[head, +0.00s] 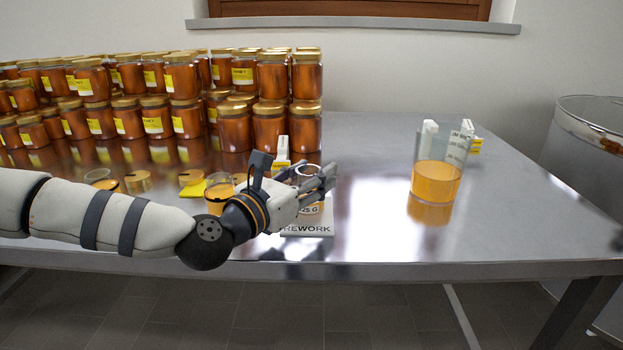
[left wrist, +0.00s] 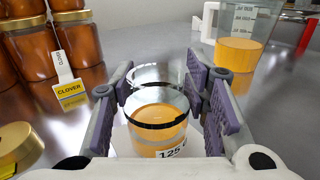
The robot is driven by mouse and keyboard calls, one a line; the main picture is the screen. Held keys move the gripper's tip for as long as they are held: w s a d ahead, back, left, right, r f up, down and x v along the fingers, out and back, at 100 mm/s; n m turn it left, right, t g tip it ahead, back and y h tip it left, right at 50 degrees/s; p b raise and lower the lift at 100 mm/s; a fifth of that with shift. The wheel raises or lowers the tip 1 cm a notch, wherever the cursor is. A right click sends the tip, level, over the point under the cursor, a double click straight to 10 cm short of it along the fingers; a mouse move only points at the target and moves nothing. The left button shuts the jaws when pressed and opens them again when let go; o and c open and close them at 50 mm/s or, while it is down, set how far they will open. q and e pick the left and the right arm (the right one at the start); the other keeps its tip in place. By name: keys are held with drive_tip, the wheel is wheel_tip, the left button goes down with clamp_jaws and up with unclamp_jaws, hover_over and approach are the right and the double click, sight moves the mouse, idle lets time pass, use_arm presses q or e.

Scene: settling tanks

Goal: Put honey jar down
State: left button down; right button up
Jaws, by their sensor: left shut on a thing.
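The honey jar (head: 313,209) is a small open glass with orange honey low in it and a "125 G" label. My left gripper (head: 322,178) is shut around it, and the hand hides much of it in the head view. In the left wrist view the jar (left wrist: 158,128) stands upright between the purple finger pads of the gripper (left wrist: 160,98). A white card reading REWORK (head: 308,230) lies on the table below the jar. I cannot tell whether the jar touches it. My right gripper is not in view.
Stacked full honey jars (head: 180,85) fill the back left of the metal table (head: 540,215). A clear jug with orange honey (head: 434,183) stands to the right. Another small glass (head: 218,197) and loose gold lids (head: 138,181) lie left of the hand. The table between hand and jug is clear.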

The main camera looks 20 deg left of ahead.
use_arm(q)
drive_tip(key=shift+f, duration=0.2)
drive_tip(key=c, duration=0.9)
unclamp_jaws()
drive_tip(key=shift+r, duration=0.45)
drive_tip(key=v, duration=1.2)
drive_tip(key=shift+s+f, duration=0.1)
drive_tip(key=shift+f, duration=0.1)
